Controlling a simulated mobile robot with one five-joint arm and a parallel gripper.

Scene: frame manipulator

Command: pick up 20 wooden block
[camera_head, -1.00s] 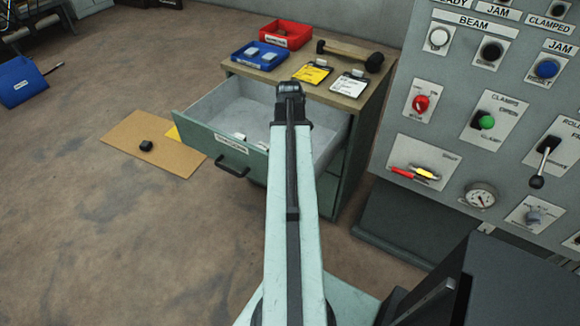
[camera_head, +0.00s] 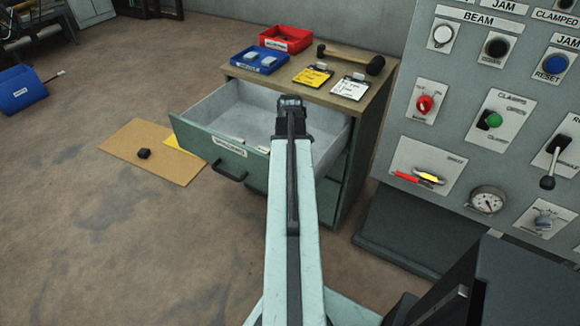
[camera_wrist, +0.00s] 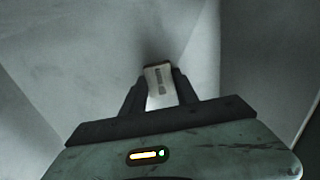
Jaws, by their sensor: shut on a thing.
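My gripper (camera_wrist: 160,92) is shut on a small pale block (camera_wrist: 158,74) with a dark marking, seen between the fingertips in the wrist view. The marking is too small to read. Grey drawer walls and floor surround it in that view. In the head view my arm reaches over the open drawer (camera_head: 190,128), and my gripper's end (camera_head: 290,102) shows above the drawer's back part. The held block is hidden there behind my arm. Whether the block touches the drawer floor I cannot tell.
The cabinet top (camera_head: 345,108) holds a red bin (camera_head: 287,40), a blue bin (camera_head: 262,64) with pale blocks, a mallet (camera_head: 350,58) and two tags. A control panel (camera_head: 470,130) stands to the right. Cardboard (camera_head: 175,172) with a dark object lies on the floor at left.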

